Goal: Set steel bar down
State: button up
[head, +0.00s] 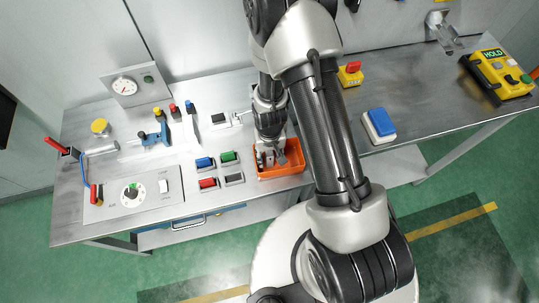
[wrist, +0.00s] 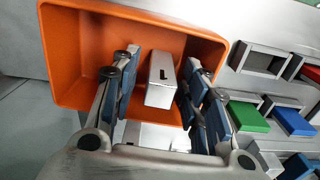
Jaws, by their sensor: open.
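The steel bar (wrist: 160,82) is a short pale grey block with a small dark mark on one side. It is within the outline of the orange tray (wrist: 62,60), between my two fingers. My gripper (wrist: 158,68) is open around the bar. A clear gap shows on the bar's left side and a narrower one on its right. The bar seems to rest on the tray floor, but its underside is hidden. In the head view my gripper (head: 268,157) points down into the orange tray (head: 291,170), and the bar cannot be made out clearly there.
Blue, green and red blocks in holders (head: 207,162) stand just left of the tray, with one holder (head: 234,178) empty. A panel with a dial (head: 132,194) is further left. A blue-topped box (head: 379,125) is to the right.

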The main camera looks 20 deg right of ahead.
jog(key=s+d+r+t+p, duration=0.1)
jog(key=s+r+p, duration=0.1)
jog(key=r, duration=1.4)
jog(key=s+d+r+t+p, duration=0.1)
jog(key=r+p, duration=0.1)
jog(key=r, duration=1.5)
jog(key=s+r+t, duration=0.2)
jog(key=s+r, duration=0.8)
jog(key=s, duration=0.2)
jog(key=shift+s+d+r+n+t, duration=0.15)
jog(key=shift+d+r+n+t, duration=0.2)
jog(key=shift+d+n, duration=0.1)
jog(key=shift+f+b, duration=0.2)
jog(key=shift+b, duration=0.15)
